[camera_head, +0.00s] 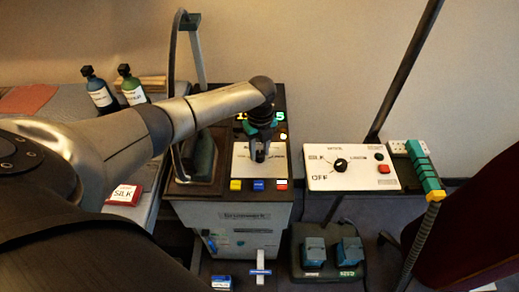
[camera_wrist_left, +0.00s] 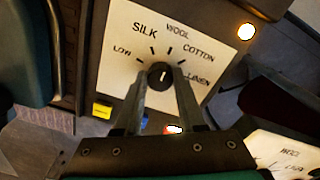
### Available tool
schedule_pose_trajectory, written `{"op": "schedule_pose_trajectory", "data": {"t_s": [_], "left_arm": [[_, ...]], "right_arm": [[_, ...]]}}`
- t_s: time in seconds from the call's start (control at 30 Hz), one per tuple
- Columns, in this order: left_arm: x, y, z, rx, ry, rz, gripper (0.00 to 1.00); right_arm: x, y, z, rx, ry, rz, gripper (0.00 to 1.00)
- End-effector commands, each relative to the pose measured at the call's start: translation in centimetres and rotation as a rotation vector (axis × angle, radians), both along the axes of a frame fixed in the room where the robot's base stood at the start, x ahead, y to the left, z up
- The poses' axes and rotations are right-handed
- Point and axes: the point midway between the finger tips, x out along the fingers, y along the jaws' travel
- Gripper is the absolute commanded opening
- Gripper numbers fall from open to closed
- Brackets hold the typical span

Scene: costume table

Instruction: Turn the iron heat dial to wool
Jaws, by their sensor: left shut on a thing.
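The iron heat dial (camera_wrist_left: 160,72) is a small black knob with a white mark, on a white plate (camera_wrist_left: 122,72) labelled LOW, SILK, WOOL, COTTON and LINEN. In the left wrist view the mark points up and slightly right, roughly towards the WOOL side; the exact setting is hard to tell. My left gripper (camera_wrist_left: 161,82) is shut on the dial, one finger on each side of it. In the head view my left gripper (camera_head: 260,157) comes down over the plate (camera_head: 243,172) and hides the dial. My right gripper is not in view.
Yellow (camera_head: 235,184), blue (camera_head: 258,184) and red (camera_head: 281,184) buttons line the unit's front edge. A second white panel (camera_head: 320,181) with its own black dial stands to the right. Bottles (camera_head: 100,92) stand on the left; pedals (camera_head: 314,252) sit low in front.

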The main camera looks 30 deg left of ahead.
Motion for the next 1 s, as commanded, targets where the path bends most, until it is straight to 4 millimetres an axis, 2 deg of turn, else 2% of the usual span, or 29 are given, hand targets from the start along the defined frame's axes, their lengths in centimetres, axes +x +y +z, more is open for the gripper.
{"op": "schedule_pose_trajectory", "data": {"t_s": [0.07, 0.1, 0.33, 0.67, 0.83, 1.0], "left_arm": [[0.0, -0.1, 0.0, -0.003, 0.002, 0.0, 0.0], [0.0, -0.1, 0.0, -0.003, 0.001, 0.0, 0.44], [0.0, -0.1, 0.0, -0.001, 0.001, 0.0, 0.69], [0.0, 0.0, 0.5, -0.001, -0.001, 0.001, 0.69], [0.1, 0.0, 3.0, 0.0, -0.004, 0.001, 0.69], [0.2, 0.0, 7.2, 0.0, -0.004, 0.0, 0.69]], "right_arm": [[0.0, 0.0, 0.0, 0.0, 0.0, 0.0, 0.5], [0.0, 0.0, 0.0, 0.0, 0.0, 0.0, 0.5], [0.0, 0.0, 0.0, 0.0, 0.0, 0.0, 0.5], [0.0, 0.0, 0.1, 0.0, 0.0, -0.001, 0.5], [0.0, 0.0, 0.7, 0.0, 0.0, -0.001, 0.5], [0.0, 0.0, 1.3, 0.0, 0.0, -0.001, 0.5]]}}
